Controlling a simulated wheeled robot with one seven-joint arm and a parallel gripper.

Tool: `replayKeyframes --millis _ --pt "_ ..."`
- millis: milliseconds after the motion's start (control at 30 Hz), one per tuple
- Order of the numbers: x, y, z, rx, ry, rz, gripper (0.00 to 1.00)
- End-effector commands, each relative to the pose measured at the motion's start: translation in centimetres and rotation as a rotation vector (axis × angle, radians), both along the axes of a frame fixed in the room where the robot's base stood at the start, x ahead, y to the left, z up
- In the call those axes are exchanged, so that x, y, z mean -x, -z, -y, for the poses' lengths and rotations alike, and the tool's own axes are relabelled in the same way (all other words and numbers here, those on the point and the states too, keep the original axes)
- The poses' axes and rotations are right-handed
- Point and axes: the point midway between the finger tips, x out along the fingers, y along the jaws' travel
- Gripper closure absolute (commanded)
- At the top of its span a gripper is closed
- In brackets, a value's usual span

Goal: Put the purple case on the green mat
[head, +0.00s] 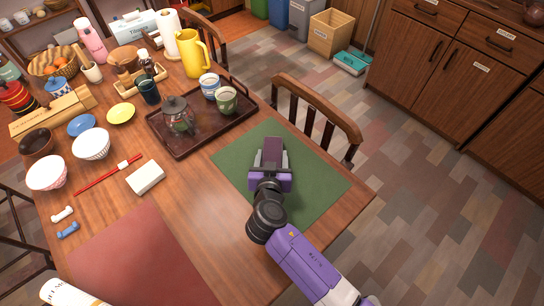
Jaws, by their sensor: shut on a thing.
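The green mat (312,197) lies at the right corner of the wooden table. My gripper (271,158) is over the mat, in its middle-left part as seen from the head. It is shut on the dark purple case (272,147), which shows between the fingers. The gripper body hides part of the case. I cannot tell whether the underside of the case touches the mat or is a little above it.
A dark tray (200,138) with a glass teapot (178,116) and two cups stands just beyond the mat. A chair back (318,108) is close behind the table edge. A red mat (135,262), bowls and a white block (145,177) lie left.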

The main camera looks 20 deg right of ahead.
Motion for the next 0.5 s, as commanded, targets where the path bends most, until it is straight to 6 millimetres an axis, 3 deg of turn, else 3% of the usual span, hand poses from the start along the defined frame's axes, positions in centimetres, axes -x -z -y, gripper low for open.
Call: replayKeyframes --millis 100,133,200,500 --pt "-0.02 0.32 0.0 0.0 0.0 0.001 0.88" --pt "0.0 0.19 0.0 0.0 0.0 0.0 0.38" --pt "0.01 0.16 0.01 0.0 0.0 0.0 0.24" --pt "0.01 0.14 0.01 0.0 0.0 0.0 0.22"
